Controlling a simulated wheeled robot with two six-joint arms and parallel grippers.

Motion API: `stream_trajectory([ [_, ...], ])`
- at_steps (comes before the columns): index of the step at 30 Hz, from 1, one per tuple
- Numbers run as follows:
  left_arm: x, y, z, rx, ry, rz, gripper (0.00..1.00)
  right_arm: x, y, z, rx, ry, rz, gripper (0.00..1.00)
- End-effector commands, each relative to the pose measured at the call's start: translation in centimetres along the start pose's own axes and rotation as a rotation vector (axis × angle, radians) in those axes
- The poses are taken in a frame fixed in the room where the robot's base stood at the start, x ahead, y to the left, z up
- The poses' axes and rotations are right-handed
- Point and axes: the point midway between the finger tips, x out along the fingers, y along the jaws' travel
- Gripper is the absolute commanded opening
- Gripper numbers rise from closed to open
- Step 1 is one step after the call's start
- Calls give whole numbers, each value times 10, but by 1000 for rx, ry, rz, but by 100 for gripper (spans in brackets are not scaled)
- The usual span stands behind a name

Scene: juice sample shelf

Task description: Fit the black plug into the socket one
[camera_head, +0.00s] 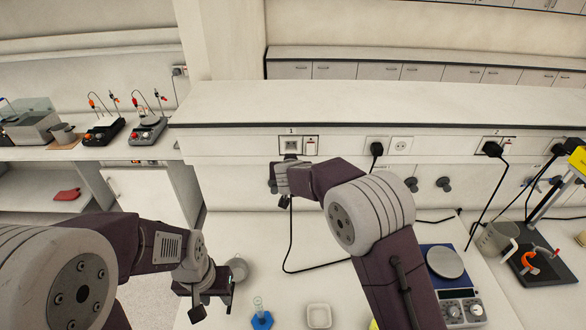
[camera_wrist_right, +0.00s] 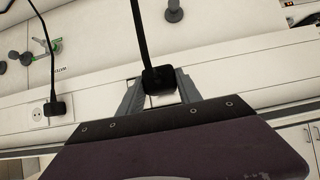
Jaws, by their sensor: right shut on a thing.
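Socket one (camera_head: 291,144) is a square outlet under the label "1" on the white wall strip in the head view. My right gripper (camera_wrist_right: 159,92) is shut on the black plug (camera_wrist_right: 158,79) in the right wrist view, with a grey finger on either side and the cable leading away. In the head view the right gripper is just below socket one, its fingers mostly hidden by the wrist. I cannot tell whether the plug touches or enters the socket. My left gripper (camera_head: 229,287) is low above the bench, well away from the socket; its finger gap is not clear.
Another black plug (camera_head: 376,149) sits beside a round white outlet (camera_head: 402,145). More black plugs are at socket two (camera_head: 492,149). The cable (camera_head: 290,240) hangs below my right wrist.

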Motion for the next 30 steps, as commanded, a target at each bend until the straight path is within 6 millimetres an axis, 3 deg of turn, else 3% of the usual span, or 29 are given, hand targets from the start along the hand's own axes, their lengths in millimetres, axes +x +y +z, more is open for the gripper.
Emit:
stream_trajectory([
  [15,-33,1,-4,0,0,0,36,32,1,-27,2,1,1,0],
  [30,-36,1,-4,0,0,0,36,34,1,-23,1,1,1,0],
])
